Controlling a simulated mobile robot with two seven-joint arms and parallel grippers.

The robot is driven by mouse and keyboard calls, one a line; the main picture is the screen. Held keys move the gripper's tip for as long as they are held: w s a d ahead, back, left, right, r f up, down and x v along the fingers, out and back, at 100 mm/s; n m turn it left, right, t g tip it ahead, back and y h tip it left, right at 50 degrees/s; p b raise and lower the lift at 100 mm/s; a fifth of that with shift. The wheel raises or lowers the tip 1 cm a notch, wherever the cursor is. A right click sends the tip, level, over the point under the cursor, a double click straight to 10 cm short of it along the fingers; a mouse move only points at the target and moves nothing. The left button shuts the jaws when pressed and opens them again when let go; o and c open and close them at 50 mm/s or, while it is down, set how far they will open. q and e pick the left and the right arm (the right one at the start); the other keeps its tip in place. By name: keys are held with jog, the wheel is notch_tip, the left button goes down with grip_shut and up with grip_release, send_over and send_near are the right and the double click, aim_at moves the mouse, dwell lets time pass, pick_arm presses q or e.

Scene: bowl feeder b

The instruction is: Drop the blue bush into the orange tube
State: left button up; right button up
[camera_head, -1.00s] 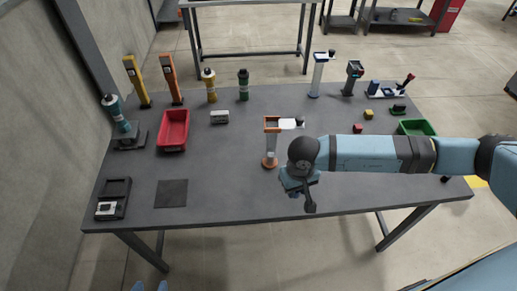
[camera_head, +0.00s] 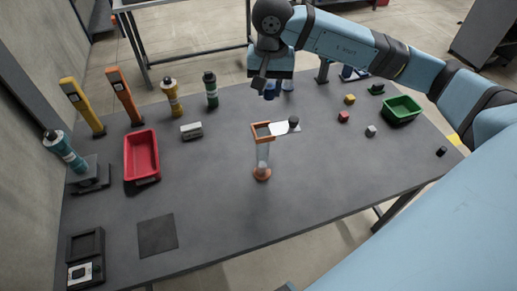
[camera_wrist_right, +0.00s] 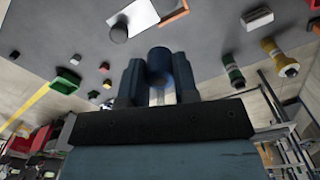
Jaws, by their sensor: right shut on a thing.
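My right gripper (camera_head: 270,88) is above the back of the table, beyond the orange tube. It is shut on the blue bush, a short blue ring with a hole (camera_wrist_right: 160,64), held between the two fingers in the right wrist view. In the head view the bush is mostly hidden by the gripper. The orange tube (camera_head: 262,158) stands upright mid-table, clear with an orange rim and base. My left gripper is out of view.
A red bin (camera_head: 141,155) and a grey block (camera_head: 191,131) are left of the tube. Yellow and green bottles (camera_head: 211,90) stand behind. A green bin (camera_head: 402,110) and small cubes (camera_head: 344,117) are to the right.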

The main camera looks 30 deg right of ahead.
jog(key=shift+s+f, duration=0.2)
jog(key=shift+f, duration=0.25)
jog(key=shift+f+b, duration=0.75)
jog(key=shift+f, duration=1.55)
jog(key=o, duration=1)
jog(key=shift+r, duration=0.1)
notch_tip(320, 180, up, 14)
jog(key=shift+f+b, duration=0.2)
jog(key=shift+b, duration=0.35)
